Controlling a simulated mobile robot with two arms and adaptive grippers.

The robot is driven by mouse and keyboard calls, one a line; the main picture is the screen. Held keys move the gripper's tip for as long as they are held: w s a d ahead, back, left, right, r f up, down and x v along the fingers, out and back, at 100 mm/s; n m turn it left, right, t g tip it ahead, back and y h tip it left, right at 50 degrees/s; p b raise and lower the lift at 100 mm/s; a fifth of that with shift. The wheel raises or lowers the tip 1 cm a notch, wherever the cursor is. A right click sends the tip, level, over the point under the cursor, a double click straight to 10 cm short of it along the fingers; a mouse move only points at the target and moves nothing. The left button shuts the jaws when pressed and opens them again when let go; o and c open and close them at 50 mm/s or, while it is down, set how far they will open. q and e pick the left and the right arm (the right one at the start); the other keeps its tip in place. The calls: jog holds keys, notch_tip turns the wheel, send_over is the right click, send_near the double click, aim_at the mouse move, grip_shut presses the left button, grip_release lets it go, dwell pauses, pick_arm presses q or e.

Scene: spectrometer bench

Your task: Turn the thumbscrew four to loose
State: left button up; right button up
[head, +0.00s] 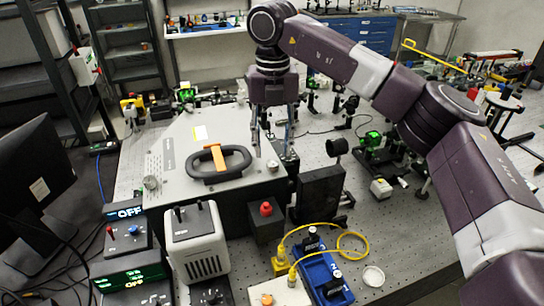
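The spectrometer box (178,150) is a light grey case with a black handle (218,163) that has an orange strip on its lid. A small round metal thumbscrew (272,166) sits near the lid's right front corner. Another round thumbscrew (151,183) sits near the left front corner. I cannot read which one is number four. My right gripper (272,146) points down above the lid's right edge. Its two fingers are apart with nothing seen between them, and it seems to be above or behind the right thumbscrew. The far right corner is partly hidden by it. My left gripper is not in view.
A black block (320,190) and a red-knobbed box (266,211) stand close by the case. A yellow cable (352,243) loops near a blue device (322,272). A white control box (195,245) and a monitor (35,170) are at left. Optics crowd the back.

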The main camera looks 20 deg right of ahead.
aim_at(273, 163)
notch_tip(273, 163, down, 4)
jog(key=shift+d+r+p, duration=0.1)
jog(key=shift+r+p, duration=0.15)
jog(key=shift+p, duration=0.25)
jog(key=shift+f, duration=0.45)
jog(key=shift+c, duration=0.5)
grip_shut()
